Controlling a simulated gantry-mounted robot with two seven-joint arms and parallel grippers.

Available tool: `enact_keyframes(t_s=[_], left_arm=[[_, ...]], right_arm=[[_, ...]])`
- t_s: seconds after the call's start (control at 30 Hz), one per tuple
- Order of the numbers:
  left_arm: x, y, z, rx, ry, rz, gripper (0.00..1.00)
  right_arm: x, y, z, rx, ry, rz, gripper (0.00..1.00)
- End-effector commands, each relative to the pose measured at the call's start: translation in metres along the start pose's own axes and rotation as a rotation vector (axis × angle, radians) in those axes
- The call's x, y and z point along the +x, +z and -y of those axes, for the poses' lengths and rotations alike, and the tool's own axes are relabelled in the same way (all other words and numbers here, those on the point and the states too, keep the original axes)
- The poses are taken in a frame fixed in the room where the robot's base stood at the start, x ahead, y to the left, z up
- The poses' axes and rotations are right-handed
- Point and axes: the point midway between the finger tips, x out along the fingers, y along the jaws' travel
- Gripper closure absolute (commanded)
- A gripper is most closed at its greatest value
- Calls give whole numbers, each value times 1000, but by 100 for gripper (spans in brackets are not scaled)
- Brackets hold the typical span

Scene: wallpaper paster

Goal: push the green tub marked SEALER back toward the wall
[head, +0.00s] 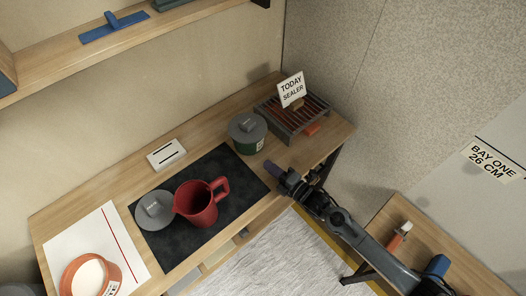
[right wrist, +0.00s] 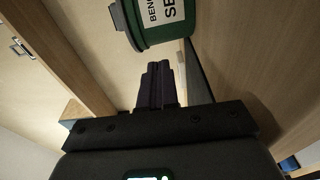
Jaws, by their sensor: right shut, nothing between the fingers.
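The green tub (head: 248,145) with a grey lid stands upright on the wooden bench, just behind the right end of the black mat. In the right wrist view the tub (right wrist: 162,30) shows at the top, with a white label cut off after "SE". My right gripper (head: 271,169) is shut and empty, in front of the tub and a little to its right. My left gripper is not in view.
A rack (head: 291,118) with a "TODAY SEALER" card (head: 292,90) stands right of the tub. A red jug (head: 200,203) and a grey lid (head: 155,211) sit on the black mat (head: 160,246). A white block (head: 166,154) lies near the wall. Bare bench lies behind the tub.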

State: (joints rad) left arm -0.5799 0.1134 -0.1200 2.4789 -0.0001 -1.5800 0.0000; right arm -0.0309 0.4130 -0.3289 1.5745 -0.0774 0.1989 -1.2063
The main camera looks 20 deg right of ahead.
Motion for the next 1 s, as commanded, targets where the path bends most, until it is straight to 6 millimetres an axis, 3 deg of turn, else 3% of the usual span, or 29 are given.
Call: enact_keyframes(t_s=[0.2,0.4,1.0], left_arm=[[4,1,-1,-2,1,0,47],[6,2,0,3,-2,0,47],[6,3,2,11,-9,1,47]], right_arm=[[41,0,0,1,1,0,100],[56,20,0,-1,0,0,100],[64,29,0,0,-1,0,100]])
